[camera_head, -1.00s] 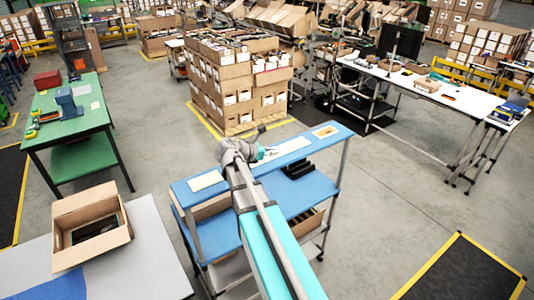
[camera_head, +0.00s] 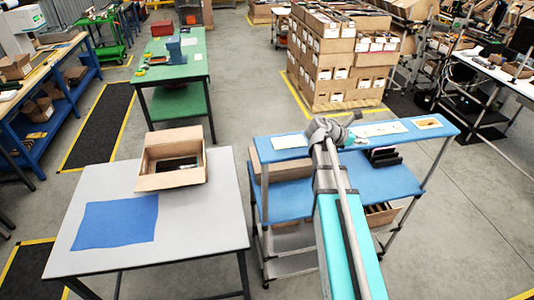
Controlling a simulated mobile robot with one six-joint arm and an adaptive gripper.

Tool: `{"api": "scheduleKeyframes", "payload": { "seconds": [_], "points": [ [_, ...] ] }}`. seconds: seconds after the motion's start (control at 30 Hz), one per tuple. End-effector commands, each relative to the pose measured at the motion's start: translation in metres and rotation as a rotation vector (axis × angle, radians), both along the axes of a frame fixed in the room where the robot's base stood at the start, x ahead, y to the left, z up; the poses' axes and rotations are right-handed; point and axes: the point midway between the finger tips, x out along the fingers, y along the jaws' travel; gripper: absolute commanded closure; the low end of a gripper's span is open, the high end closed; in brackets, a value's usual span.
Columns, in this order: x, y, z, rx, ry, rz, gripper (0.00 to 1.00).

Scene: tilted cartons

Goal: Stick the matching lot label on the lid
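Pale label sheets lie on the narrow upper shelf of the blue cart: a left one (camera_head: 290,141), a middle one (camera_head: 380,129) and one at the right with an orange-brown patch (camera_head: 427,123). Their print is too small to read. My gripper (camera_head: 352,138) is over this shelf, between the left and middle sheets; its fingers are too small and hidden to judge. An open cardboard carton (camera_head: 172,180) stands on the grey table with dark contents inside and its flaps spread. I cannot make out a separate lid.
The grey table (camera_head: 200,228) bears a blue mat (camera_head: 116,221) at its left. The blue cart (camera_head: 385,181) stands to its right, with dark items on its lower shelf. A green workbench (camera_head: 190,62) and stacked cartons (camera_head: 335,60) stand behind. Grey floor separates the table and cart.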

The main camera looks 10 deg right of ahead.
Motion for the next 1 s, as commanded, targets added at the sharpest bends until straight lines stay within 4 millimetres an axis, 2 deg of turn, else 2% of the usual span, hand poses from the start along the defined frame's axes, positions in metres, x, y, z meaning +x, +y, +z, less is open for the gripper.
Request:
{"api": "scheduleKeyframes", "payload": {
  "seconds": [0.03,0.3,0.5,0.7,1.0],
  "points": [
    [0.0,0.0,-0.018,0.0,0.0,0.0,1.0],
    [0.0,0.0,-0.061,0.0,0.0,0.0,1.0],
    [0.0,0.0,-0.085,0.0,0.0,0.0,1.0],
    [0.0,0.0,-0.095,0.0,0.0,0.0,1.0],
    [0.0,0.0,-0.095,0.0,0.0,0.0,1.0]
  ]
}}
